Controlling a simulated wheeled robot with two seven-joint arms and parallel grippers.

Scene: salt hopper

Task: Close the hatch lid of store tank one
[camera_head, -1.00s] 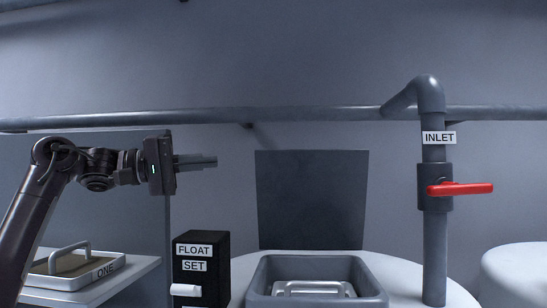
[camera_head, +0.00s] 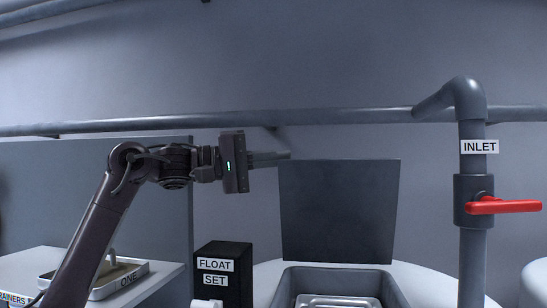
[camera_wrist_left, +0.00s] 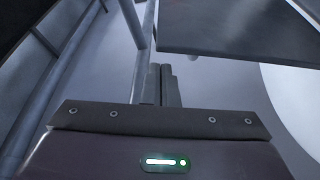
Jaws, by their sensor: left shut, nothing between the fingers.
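The hatch lid (camera_head: 340,212) is a dark grey square panel. It stands upright, open, behind the grey hatch opening (camera_head: 290,288) on top of the white tank (camera_head: 268,274). My left gripper (camera_head: 288,157) is shut and empty. Its fingertips point right, near the lid's upper left corner in the head view; I cannot tell whether they touch. In the left wrist view the shut fingers (camera_wrist_left: 164,84) point up the picture, with the dark lid (camera_wrist_left: 235,25) at upper right and a gap in the picture between them. My right gripper is not in view.
The inlet pipe (camera_head: 471,250) with its red valve handle (camera_head: 505,206) rises right of the lid. A black FLOAT SET box (camera_head: 238,258) stands left of the hatch. A grey pipe (camera_head: 350,115) runs along the wall.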

